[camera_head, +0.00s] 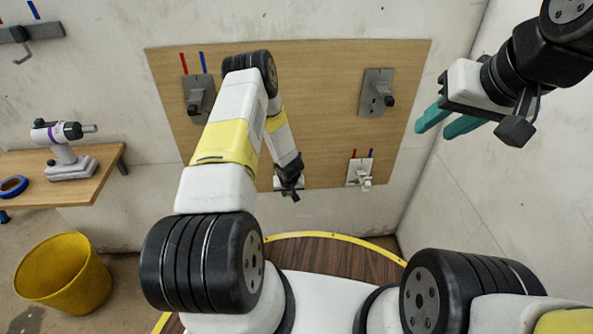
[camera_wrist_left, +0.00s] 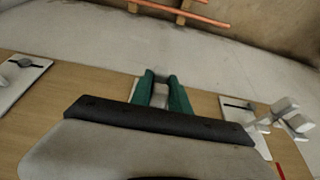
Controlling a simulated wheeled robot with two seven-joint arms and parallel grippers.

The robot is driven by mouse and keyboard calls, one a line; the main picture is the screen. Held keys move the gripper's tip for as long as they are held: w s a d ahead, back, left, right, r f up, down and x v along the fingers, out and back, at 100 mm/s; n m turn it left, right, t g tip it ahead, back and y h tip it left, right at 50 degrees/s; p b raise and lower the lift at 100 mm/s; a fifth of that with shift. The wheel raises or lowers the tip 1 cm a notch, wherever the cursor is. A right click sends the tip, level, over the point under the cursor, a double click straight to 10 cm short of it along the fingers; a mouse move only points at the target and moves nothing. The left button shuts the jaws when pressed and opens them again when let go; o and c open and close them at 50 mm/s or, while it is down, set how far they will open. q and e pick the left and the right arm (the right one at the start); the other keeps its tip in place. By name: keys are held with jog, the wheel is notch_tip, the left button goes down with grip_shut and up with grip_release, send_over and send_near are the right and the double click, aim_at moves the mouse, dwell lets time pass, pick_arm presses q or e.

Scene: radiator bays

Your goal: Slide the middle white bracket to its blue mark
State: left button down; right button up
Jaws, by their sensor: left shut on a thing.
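The middle white bracket (camera_head: 278,184) is on the lower part of the wooden board, mostly hidden behind my left gripper (camera_head: 291,182). In the left wrist view, the teal fingers of my left gripper (camera_wrist_left: 161,90) are shut on a pale part of the middle bracket (camera_wrist_left: 161,96).
Another white bracket (camera_head: 360,173) with red and blue marks is to the right. Grey brackets are at the board's upper left (camera_head: 199,97) and upper right (camera_head: 376,92).

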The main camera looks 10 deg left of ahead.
dwell(0.6)
pick_arm(q)
jog(key=d, duration=0.1)
jog(key=w+d, duration=0.1)
jog(key=d, duration=0.3)
jog(key=shift+w+d, duration=0.25)
jog(key=shift+w, duration=0.05)
jog(key=c, duration=1.2)
grip_release()
jog(key=shift+c, duration=0.2)
jog(key=v, duration=0.7)
jog(key=shift+s+r, duration=0.2)
jog(key=shift+r, duration=0.2)
